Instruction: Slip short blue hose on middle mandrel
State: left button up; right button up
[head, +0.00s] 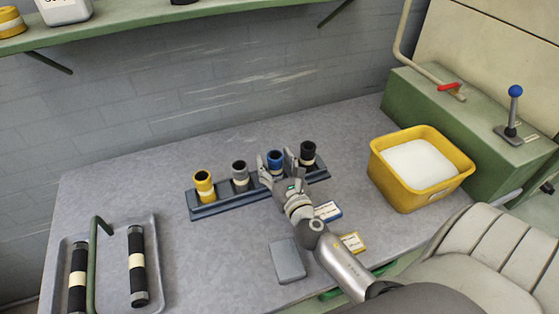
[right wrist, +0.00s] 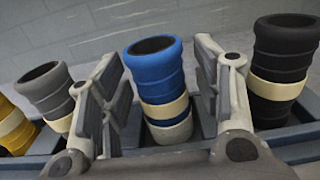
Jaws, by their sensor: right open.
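The short blue hose (head: 275,156) has a cream band and stands upright in a dark blue rack (head: 208,209). It also shows in the right wrist view (right wrist: 154,72). My right gripper (head: 277,165) is open, with one finger on each side of the blue hose. In the right wrist view, gaps show between the hose and both fingers (right wrist: 158,80). The hose's foot is inside the rack. No part that I can surely name as the middle mandrel shows. My left gripper is out of view.
Yellow (head: 203,187), grey (head: 240,176) and black (head: 308,154) hoses share the rack. A tray (head: 160,250) at left holds black banded cylinders (head: 137,275), beside a green bent bar (head: 93,255). A yellow bin (head: 402,193) stands right. The bench between tray and rack is clear.

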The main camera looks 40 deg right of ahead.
jog(key=b+v, duration=0.3)
jog(key=v, duration=0.8)
jog(key=shift+a+b, duration=0.1)
jog(key=shift+b, duration=0.2)
jog(key=shift+s+a+r, duration=0.1)
jog(key=shift+s+r, duration=0.05)
jog(key=shift+s, duration=0.35)
